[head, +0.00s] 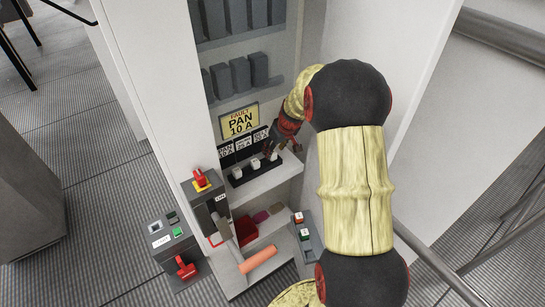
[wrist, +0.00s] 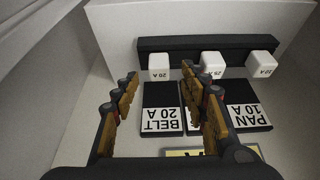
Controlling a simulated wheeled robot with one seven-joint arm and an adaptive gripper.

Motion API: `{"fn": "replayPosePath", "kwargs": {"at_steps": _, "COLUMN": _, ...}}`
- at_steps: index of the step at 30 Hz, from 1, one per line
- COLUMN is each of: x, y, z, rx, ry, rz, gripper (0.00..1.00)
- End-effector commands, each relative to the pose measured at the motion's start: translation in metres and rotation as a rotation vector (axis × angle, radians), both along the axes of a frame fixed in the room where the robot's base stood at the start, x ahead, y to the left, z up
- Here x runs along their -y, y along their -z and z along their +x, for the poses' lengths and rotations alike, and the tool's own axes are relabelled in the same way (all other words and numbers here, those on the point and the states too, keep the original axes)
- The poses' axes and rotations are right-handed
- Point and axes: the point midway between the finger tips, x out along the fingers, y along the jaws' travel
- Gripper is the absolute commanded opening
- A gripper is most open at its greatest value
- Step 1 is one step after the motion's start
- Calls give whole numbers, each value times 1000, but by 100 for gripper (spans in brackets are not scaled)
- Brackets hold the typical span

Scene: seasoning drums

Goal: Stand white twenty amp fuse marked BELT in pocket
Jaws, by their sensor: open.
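Three white block fuses stand in a row on a black rack (wrist: 190,45). The left fuse (wrist: 159,67) in the wrist view is behind the BELT 20 A card (wrist: 160,120); its mark shows upside down. The middle fuse (wrist: 211,64) reads about 25 A. The right fuse (wrist: 263,65) seems to read 20 A, by the PAN 10 A card (wrist: 248,116). My gripper (wrist: 160,78) is open and empty, its fingers either side of the left fuse's line, apparently short of it. In the head view my gripper (head: 285,145) is at the rack's right end. I cannot pick out an empty pocket.
A yellow FAULT PAN 10 A sign (head: 239,122) is above the rack. White cabinet walls stand close on both sides.

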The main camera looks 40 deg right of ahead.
Motion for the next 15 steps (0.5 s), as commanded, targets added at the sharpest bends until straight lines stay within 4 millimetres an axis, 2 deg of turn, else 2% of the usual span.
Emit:
{"fn": "replayPosePath", "kwargs": {"at_steps": 3, "x": 1, "y": 18, "z": 6, "rx": -2, "ry": -1, "rz": 1, "gripper": 44}}
{"fn": "replayPosePath", "kwargs": {"at_steps": 6, "x": 1, "y": 26, "z": 11, "rx": 0, "ry": 0, "rz": 0, "gripper": 44}}
{"fn": "replayPosePath", "kwargs": {"at_steps": 13, "x": 1, "y": 28, "z": 11, "rx": 1, "ry": 0, "rz": 0, "gripper": 44}}
{"fn": "replayPosePath", "kwargs": {"at_steps": 15, "x": 1, "y": 28, "z": 11, "rx": 0, "ry": 0, "rz": 0, "gripper": 40}}
